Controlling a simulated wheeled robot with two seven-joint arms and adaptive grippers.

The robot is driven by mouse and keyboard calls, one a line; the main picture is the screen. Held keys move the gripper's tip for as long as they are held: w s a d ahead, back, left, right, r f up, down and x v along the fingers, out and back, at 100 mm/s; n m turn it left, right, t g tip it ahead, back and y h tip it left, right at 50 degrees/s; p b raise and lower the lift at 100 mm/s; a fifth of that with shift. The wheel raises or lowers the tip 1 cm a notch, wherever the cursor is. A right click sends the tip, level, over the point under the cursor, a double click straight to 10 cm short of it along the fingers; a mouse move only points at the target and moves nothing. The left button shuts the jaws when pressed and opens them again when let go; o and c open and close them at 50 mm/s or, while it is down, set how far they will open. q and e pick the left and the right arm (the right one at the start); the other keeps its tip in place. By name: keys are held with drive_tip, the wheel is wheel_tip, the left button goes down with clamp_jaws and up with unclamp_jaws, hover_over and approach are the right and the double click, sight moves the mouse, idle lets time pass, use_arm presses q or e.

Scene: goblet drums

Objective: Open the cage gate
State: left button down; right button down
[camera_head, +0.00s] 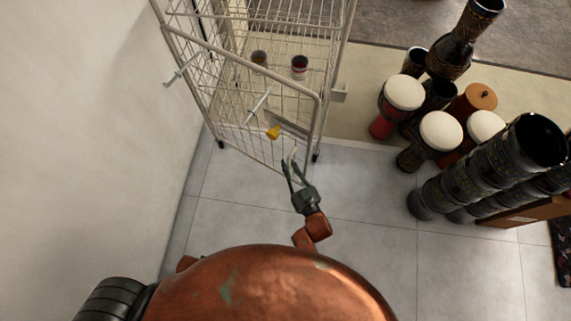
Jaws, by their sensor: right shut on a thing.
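The white wire cage (283,42) stands upright on the floor at the top centre, against the left wall. Its gate (240,90), a wire panel with a tubular frame, faces me across the cage's front. My right gripper (290,161) is at the lower right part of the gate, its fingers closed around what looks like a pale piece of the gate. The exact contact is too small to make out. A yellow piece (273,133) is on the gate just above the gripper. My left gripper is not in view.
Two small cans (299,67) are inside the cage. Several goblet drums (441,131) stand to the right, with stacked dark drums (490,167) nearer me. A white wall (80,130) bounds the left. The tiled floor (375,235) before the cage is clear.

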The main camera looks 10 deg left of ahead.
drive_tip(key=shift+d+f, duration=0.15)
drive_tip(key=shift+d, duration=0.1)
drive_tip(key=c, duration=2.3)
unclamp_jaws()
drive_tip(key=o, duration=0.3)
drive_tip(key=shift+a, duration=0.25)
drive_tip(key=shift+o, duration=0.2)
drive_tip(key=v, duration=1.2)
